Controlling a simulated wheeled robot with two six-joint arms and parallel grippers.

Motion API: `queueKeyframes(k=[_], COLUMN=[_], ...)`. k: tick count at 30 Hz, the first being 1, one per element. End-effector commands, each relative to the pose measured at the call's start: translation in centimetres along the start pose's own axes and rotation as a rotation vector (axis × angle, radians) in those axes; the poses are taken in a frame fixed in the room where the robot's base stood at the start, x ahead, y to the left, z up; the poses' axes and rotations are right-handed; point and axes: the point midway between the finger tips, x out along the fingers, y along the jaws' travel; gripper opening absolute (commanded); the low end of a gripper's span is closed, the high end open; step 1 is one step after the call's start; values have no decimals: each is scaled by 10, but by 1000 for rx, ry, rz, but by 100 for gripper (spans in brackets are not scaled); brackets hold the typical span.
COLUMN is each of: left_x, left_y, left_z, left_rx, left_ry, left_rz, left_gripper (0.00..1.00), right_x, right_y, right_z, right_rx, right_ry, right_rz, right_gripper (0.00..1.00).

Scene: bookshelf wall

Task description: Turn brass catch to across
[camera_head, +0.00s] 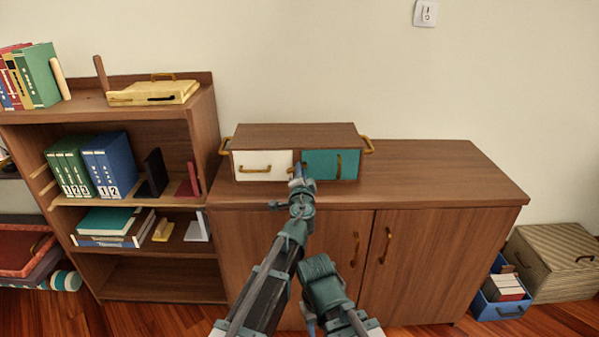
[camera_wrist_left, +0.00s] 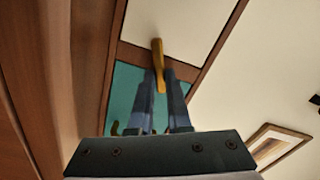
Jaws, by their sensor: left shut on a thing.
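The brass catch (camera_wrist_left: 157,55) sits on the wooden strip between the white front (camera_head: 262,165) and the teal front (camera_head: 330,164) of a small wooden box. It appears to lie across that strip, over parts of both fronts. My left gripper (camera_head: 299,171) is at the middle of the box front, shut on the catch. In the left wrist view its two fingers (camera_wrist_left: 163,95) are on either side of the catch's near end and hide part of it. My right arm is folded low in the head view; I make out no right gripper fingers.
The box stands on a wooden cabinet (camera_head: 440,172), with bare top to its right. Brass handles (camera_head: 367,145) stick out from the box. A bookshelf (camera_head: 205,118) with binders stands at the left. A blue bin (camera_head: 499,308) and a striped box (camera_head: 552,262) are on the floor at right.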

Motion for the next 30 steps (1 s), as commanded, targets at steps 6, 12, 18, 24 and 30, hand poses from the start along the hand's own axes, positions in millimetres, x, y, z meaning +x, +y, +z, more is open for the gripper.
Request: queueKeyframes(k=[6, 12, 18, 24, 30], left_x=[-1, -1, -1, -1, -1], left_y=[3, 4, 5, 5, 5], left_z=[0, 0, 1, 1, 1], left_rx=[179, 309, 395, 439, 452], left_ry=[1, 1, 1, 1, 1], left_rz=[1, 1, 1, 1, 1], left_gripper=[0, 0, 0, 0, 0], right_x=[2, 4, 4, 5, 5], right_y=[0, 0, 0, 0, 0], right_z=[0, 0, 0, 0, 0], right_rx=[0, 0, 0, 0, 0], right_ry=[0, 0, 0, 0, 0], right_rz=[0, 0, 0, 0, 0], right_gripper=[50, 50, 50, 50, 50])
